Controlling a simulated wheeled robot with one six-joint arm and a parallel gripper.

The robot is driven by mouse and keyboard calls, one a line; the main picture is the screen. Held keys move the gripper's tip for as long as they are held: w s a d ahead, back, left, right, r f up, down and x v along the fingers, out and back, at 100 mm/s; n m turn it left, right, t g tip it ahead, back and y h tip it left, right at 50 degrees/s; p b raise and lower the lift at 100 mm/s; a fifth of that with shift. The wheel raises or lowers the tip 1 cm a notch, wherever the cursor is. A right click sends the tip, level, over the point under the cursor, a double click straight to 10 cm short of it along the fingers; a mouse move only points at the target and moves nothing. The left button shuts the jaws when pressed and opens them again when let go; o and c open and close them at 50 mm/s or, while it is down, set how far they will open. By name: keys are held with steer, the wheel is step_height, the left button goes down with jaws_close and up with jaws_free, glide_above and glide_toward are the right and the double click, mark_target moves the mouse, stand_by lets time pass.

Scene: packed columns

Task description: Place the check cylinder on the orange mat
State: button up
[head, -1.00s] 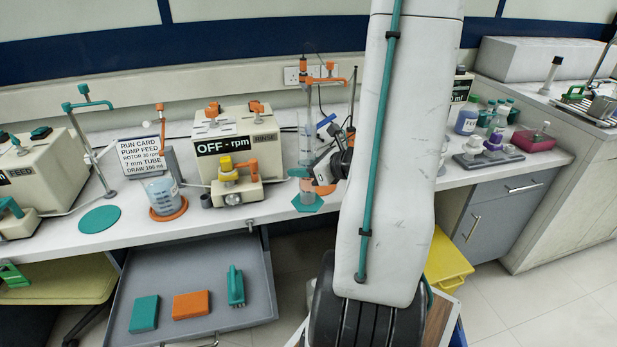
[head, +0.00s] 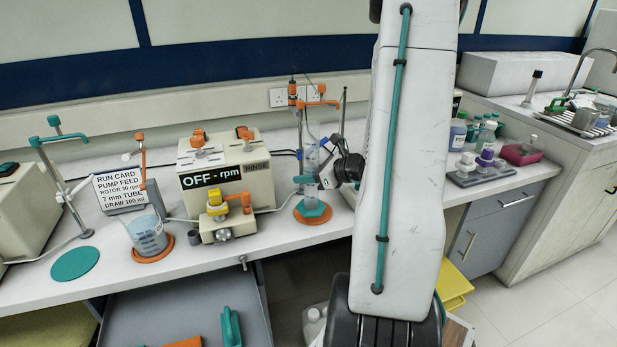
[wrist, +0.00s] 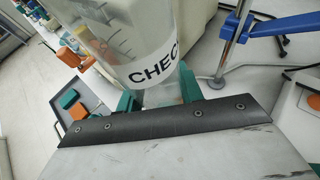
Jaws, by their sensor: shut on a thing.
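The check cylinder (head: 311,158) is a tall clear graduated cylinder with a teal base. It stands upright in the head view, and its "CHECK" label shows in the wrist view (wrist: 128,42). My gripper (head: 326,173) is shut on the cylinder from the right; its teal fingers flank the cylinder in the wrist view. The orange mat (head: 313,220) is a round disc on the bench. The teal base appears over the mat, with orange rim showing around it. I cannot tell whether the base touches the mat.
A stand with orange clamps is close behind the cylinder. The cream pump box (head: 228,170) is to the left, then a beaker (head: 146,236) on another orange disc and an empty teal mat (head: 75,263). Bottles (head: 458,132) stand to the right. An open drawer (head: 150,310) juts out below.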

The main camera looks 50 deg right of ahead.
mark_target(308, 170)
steer(key=shift+w+d+f, duration=0.3)
steer(key=shift+d+f, duration=0.2)
steer(key=shift+f, duration=0.15)
steer(key=shift+w+d+f, duration=0.35)
steer(key=shift+d+f, duration=0.1)
steer(key=shift+f, duration=0.2)
steer(key=shift+w+d+f, duration=0.3)
steer(key=shift+d+f, duration=0.2)
steer(key=shift+f, duration=0.15)
steer(key=shift+f, duration=0.1)
steer(key=o, duration=1.2)
steer(key=shift+o, duration=0.2)
steer(key=shift+s+r, duration=0.25)
steer(key=v, duration=1.1)
steer(key=shift+s, duration=0.3)
steer(key=shift+d, duration=0.1)
